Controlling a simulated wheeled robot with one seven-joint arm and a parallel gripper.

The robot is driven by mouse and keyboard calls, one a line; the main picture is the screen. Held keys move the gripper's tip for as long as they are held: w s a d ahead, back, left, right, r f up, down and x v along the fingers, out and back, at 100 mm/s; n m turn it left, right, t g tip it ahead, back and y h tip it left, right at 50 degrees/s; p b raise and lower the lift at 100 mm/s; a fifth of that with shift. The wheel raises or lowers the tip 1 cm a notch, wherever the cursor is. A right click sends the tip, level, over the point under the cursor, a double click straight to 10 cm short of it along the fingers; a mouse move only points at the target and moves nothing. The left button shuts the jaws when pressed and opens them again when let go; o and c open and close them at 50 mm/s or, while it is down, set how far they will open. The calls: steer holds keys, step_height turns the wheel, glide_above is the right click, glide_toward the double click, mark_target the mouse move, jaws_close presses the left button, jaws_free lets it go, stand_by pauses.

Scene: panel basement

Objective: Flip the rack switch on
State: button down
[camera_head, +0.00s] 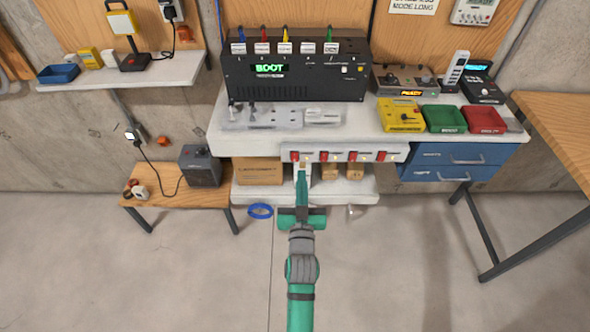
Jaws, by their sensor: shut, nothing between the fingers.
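A white power strip (343,153) with several red switches is fixed along the front edge of the white workbench, below the black unit. The leftmost red switch (295,156) is just above and left of my gripper's tip. My gripper (301,172) is shut and empty, pointing away from me at the strip's left part. I cannot tell whether its tip touches the strip. Which switch is the rack switch, and each switch's position, are too small to tell. The black unit (296,85) on the bench has a green display reading BOOT.
Cardboard boxes (259,171) sit on the shelf below the strip. A wooden stool (173,197) is left and a wooden table (559,125) right.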

steer(key=s, duration=0.6)
steer(key=shift+a+r, duration=0.4)
steer(key=shift+r, duration=0.05)
steer(key=shift+a, duration=0.1)
steer(key=s+d+f+g, duration=0.1)
steer(key=s+f, duration=0.3)
steer(key=s, duration=0.5)
steer(key=s+f+g, duration=0.1)
steer(key=s+f, duration=0.2)
steer(key=s, duration=0.5)
steer(key=s+r+g, duration=0.1)
steer(key=s, duration=1.7)
steer(key=shift+s+r+g+h, duration=0.25)
steer(key=shift+s+g+h, duration=0.05)
steer(key=shift+a, duration=0.1)
